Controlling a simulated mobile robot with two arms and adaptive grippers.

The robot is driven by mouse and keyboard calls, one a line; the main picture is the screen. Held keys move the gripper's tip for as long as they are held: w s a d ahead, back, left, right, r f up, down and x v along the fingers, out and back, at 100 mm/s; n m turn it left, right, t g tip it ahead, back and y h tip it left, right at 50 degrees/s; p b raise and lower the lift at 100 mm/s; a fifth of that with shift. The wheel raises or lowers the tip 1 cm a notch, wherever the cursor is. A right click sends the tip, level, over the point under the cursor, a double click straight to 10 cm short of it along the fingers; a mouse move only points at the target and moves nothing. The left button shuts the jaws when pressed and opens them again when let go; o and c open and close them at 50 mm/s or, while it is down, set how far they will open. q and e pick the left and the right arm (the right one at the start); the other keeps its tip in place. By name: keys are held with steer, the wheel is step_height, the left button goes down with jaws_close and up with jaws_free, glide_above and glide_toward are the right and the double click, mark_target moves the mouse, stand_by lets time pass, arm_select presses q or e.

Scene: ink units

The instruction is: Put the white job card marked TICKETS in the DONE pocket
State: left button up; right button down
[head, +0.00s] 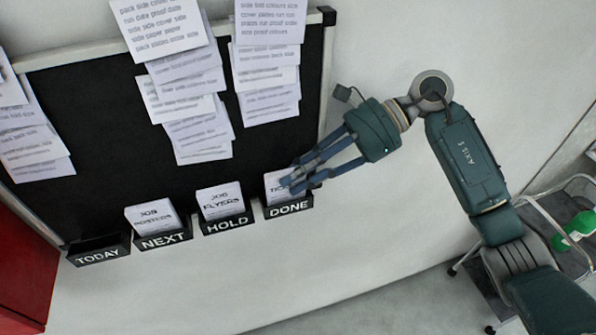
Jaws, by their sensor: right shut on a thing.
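The white job card (274,186) stands in or just behind the front of the black DONE pocket (288,208), at the right end of the row. Its lettering is partly covered by my fingers; only the start, like "TIC", shows. My right gripper (292,184) reaches in from the right and is shut on the card at its upper part. I cannot tell whether the card's lower edge rests on the pocket's bottom. My left gripper is not in view.
The HOLD pocket (228,223) holds a FLYERS card (220,200). The NEXT pocket (163,241) holds a POSTERS card (154,216). The TODAY pocket (98,251) looks empty. Paper sheets hang on the black board (100,110). A trolley (545,200) stands at right.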

steer(key=shift+f, duration=0.1)
steer(key=c, duration=2)
jaws_free()
steer(key=o, duration=0.4)
steer(key=shift+b+v, duration=2.25)
steer(key=shift+v, duration=3.85)
